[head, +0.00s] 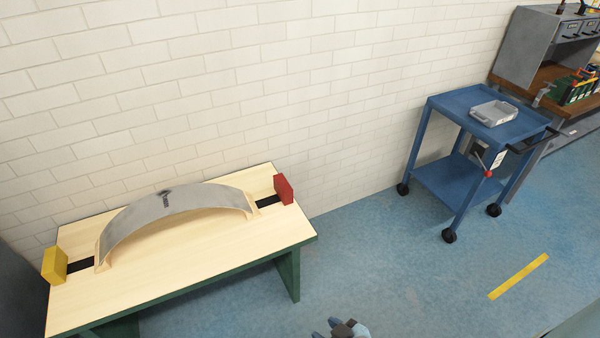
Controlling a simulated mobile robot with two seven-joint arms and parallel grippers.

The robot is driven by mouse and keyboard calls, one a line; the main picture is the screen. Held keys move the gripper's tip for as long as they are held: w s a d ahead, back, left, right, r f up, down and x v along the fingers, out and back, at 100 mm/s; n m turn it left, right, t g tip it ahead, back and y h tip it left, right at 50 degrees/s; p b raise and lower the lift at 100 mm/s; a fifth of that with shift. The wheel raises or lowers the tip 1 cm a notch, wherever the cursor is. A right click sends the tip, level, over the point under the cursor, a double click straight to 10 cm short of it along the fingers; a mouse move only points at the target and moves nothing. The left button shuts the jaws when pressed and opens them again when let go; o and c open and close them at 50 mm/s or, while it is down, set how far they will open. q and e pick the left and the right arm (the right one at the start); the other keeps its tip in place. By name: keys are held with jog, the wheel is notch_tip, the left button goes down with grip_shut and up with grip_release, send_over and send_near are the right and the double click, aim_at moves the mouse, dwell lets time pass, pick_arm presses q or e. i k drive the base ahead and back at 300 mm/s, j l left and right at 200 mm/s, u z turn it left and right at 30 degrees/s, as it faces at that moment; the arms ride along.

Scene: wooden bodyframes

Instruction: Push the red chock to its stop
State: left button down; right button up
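The red chock (284,189) stands at the right end of a pale wooden table top (190,268). A dark slot (269,202) runs from it toward a curved grey-topped wooden arch (180,208). The chock is apart from the arch, with part of the slot bare between them. A yellow chock (54,265) stands at the left end beside a similar dark slot (80,265). No gripper is near the red chock.
A white brick wall (250,80) stands close behind the table. A blue trolley (455,185) with a grey tray (493,113) is at the right. A workbench (545,75) stands beyond it. Blue floor (380,260) is free between table and trolley.

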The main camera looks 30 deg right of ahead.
aim_at(284, 190)
jog(key=i+l, duration=0.2)
jog(key=l, duration=0.35)
jog(key=i+l, duration=0.15)
jog(key=l, duration=0.35)
jog(key=i+l, duration=0.2)
jog(key=l, duration=0.35)
jog(key=i+l+u, duration=0.1)
jog(key=l, duration=0.45)
jog(key=i+l, duration=0.2)
jog(key=l, duration=0.35)
jog(key=i+l, duration=0.2)
jog(key=l, duration=0.35)
jog(key=i+l, duration=0.15)
jog(key=l, duration=0.35)
jog(key=i+l+u, duration=0.1)
jog(key=l, duration=0.45)
jog(key=i+l, duration=0.1)
jog(key=i+j, duration=0.25)
jog(key=j, duration=0.15)
